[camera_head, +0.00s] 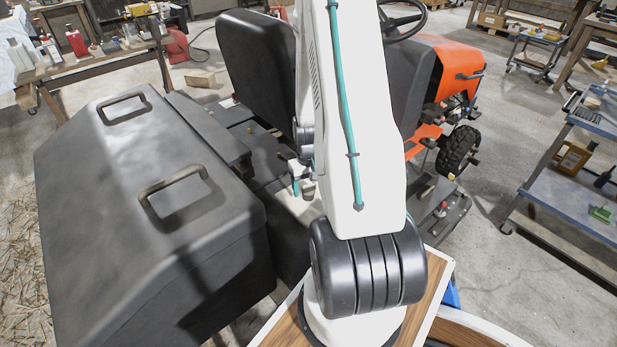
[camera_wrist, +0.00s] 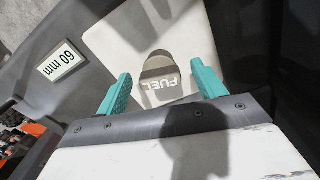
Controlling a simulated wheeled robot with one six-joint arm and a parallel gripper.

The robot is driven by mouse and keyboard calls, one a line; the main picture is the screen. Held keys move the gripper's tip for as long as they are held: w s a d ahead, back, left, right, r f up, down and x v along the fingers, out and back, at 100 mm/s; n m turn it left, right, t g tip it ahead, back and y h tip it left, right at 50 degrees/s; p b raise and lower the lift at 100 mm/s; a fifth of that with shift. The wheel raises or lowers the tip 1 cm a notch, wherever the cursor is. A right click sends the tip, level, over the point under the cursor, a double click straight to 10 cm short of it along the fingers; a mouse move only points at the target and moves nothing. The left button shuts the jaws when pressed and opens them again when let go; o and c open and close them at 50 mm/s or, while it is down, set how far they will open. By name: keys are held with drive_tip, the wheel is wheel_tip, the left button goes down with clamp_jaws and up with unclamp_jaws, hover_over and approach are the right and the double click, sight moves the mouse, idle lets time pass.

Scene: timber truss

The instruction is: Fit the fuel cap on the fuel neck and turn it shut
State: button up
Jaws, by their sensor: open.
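My gripper (camera_wrist: 161,70) is open in the wrist view, with one teal finger on each side of a grey-brown rounded piece marked FUEL (camera_wrist: 158,68). Gaps show between both fingers and this piece, so it is not gripped. It looks like the fuel cap, standing over a pale plate (camera_wrist: 120,45). I cannot tell whether it sits on a neck; no separate fuel neck shows. In the head view my arm hides most of the gripper, and only a little teal (camera_head: 295,187) shows left of the arm, low beside the tractor's seat.
In the head view, a large dark box with two handles (camera_head: 150,240) stands left of my arm. The seat (camera_head: 257,62) and orange tractor hood (camera_head: 445,65) are behind. A blue cart (camera_head: 560,195) stands right.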

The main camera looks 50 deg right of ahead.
sight(309, 185)
drive_tip(key=shift+f, duration=0.3)
drive_tip(key=c, duration=1.5)
drive_tip(key=o, duration=1.8)
drive_tip(key=shift+r, duration=0.1)
drive_tip(key=shift+r, duration=2.9)
drive_tip(key=shift+m, duration=0.3)
